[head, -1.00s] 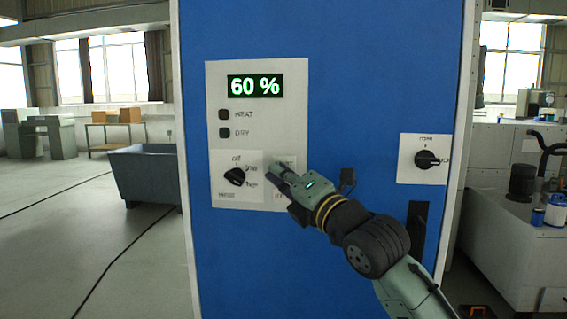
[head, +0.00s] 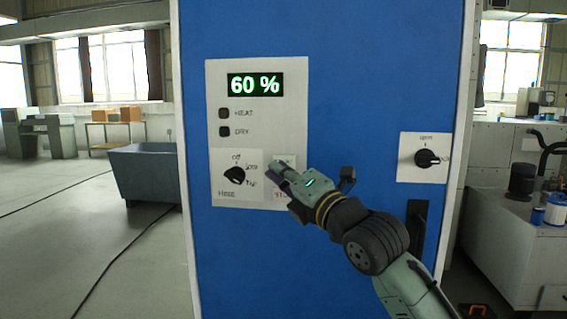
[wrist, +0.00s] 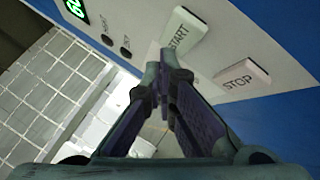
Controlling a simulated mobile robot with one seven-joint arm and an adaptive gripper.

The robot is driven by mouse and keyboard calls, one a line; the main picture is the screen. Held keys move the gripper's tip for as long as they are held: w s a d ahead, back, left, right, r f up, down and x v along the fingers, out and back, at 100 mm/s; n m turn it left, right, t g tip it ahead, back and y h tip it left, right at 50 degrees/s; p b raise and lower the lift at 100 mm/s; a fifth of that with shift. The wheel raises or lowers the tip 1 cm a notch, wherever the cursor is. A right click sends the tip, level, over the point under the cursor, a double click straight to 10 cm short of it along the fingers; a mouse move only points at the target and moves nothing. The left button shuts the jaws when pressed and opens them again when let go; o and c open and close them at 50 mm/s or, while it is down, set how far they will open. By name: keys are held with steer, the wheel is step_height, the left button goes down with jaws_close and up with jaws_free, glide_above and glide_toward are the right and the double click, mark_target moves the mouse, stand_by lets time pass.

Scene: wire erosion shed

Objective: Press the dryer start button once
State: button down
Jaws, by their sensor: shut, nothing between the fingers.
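The blue dryer cabinet (head: 350,90) carries a light control panel (head: 258,136). In the wrist view the pale START button (wrist: 181,31) is on the panel, with the pinkish STOP button (wrist: 243,79) to its lower right. My gripper (head: 274,171) is shut and empty in front of the panel's lower right part, hiding much of the buttons in the head view. In the wrist view its fingertips (wrist: 167,60) are together just below the near end of the START button. I cannot tell whether they touch it.
The display (head: 255,85) reads 60 %, above dark HEAT and DRY lamps (head: 224,131). A rotary switch (head: 426,158) and a dark handle (head: 417,228) are at right. The floor at left is open before a grey bin (head: 145,173).

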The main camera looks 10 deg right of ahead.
steer(key=shift+w, duration=0.15)
stand_by(0.4)
steer(key=shift+w+d, duration=0.1)
steer(key=shift+w, duration=0.15)
steer(key=shift+w+d+b, duration=0.15)
steer(key=shift+w+b, duration=0.15)
steer(key=shift+w, duration=0.05)
stand_by(0.7)
steer(key=shift+s, duration=0.1)
steer(key=shift+s+a+b, duration=0.25)
steer(key=shift+s+b, duration=0.25)
steer(key=shift+s, duration=0.15)
steer(key=shift+s+a+b, duration=0.25)
steer(key=shift+s+b, duration=0.05)
steer(key=shift+s, duration=0.5)
steer(key=shift+s+a+b, duration=0.3)
steer(key=shift+s+b, duration=0.05)
steer(key=shift+s, duration=0.45)
steer(key=shift+s+a+b, duration=0.25)
steer(key=shift+s+b, duration=0.05)
steer(key=shift+s, duration=0.5)
